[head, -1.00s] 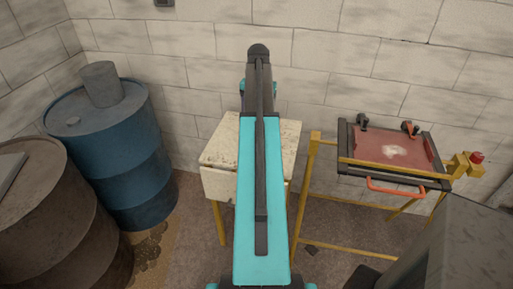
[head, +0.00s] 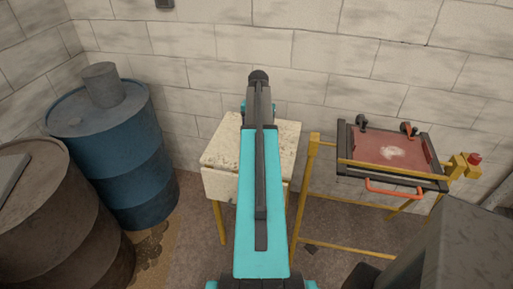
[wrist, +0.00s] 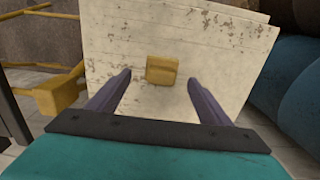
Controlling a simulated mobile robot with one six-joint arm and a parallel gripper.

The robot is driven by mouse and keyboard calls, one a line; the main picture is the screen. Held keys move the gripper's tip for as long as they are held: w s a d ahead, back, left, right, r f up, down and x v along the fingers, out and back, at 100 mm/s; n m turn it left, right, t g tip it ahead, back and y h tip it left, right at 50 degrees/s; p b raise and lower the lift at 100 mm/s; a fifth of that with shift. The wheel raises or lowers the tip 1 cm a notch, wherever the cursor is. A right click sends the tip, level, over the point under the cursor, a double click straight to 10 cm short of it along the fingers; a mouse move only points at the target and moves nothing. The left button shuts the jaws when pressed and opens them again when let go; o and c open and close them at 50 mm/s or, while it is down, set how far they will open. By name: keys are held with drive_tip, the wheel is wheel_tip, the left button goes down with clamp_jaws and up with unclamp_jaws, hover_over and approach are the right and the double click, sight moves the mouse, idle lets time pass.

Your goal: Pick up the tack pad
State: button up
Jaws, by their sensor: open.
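The tack pad (wrist: 162,70), a small yellow-tan block, lies on the worn cream top of a small table (wrist: 225,60) in the wrist view. My gripper (wrist: 160,78) is open, with one dark finger on either side of the pad's near end in the picture. The fingers look empty, with gaps between them and the pad; how high they are above the tabletop I cannot tell. In the head view the same table (head: 222,155) stands against the wall, and my arm covers its middle, hiding the pad and the gripper.
A blue drum (head: 115,150) and a brown drum (head: 55,225) stand left of the table. To the right is a yellow frame (head: 308,185) carrying a red-surfaced tray (head: 370,148) with an orange handle (head: 392,189). A grey block (head: 470,245) fills the lower right.

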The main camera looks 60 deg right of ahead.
drive_tip(key=shift+f, duration=0.2)
idle(0.3)
drive_tip(key=shift+f+p, duration=1.3)
drive_tip(key=shift+f, duration=1.25)
drive_tip(key=c, duration=1.2)
drive_tip(key=shift+o, duration=0.2)
drive_tip(key=shift+r, duration=0.15)
drive_tip(key=shift+r+b, duration=1)
drive_tip(key=shift+r, duration=0.6)
drive_tip(key=s+a+r+b, duration=0.1)
drive_tip(key=s+a+b, duration=0.3)
drive_tip(key=s+a, duration=0.5)
drive_tip(key=s, duration=0.4)
drive_tip(key=shift+a+r, duration=0.15)
drive_tip(key=shift+r, duration=0.15)
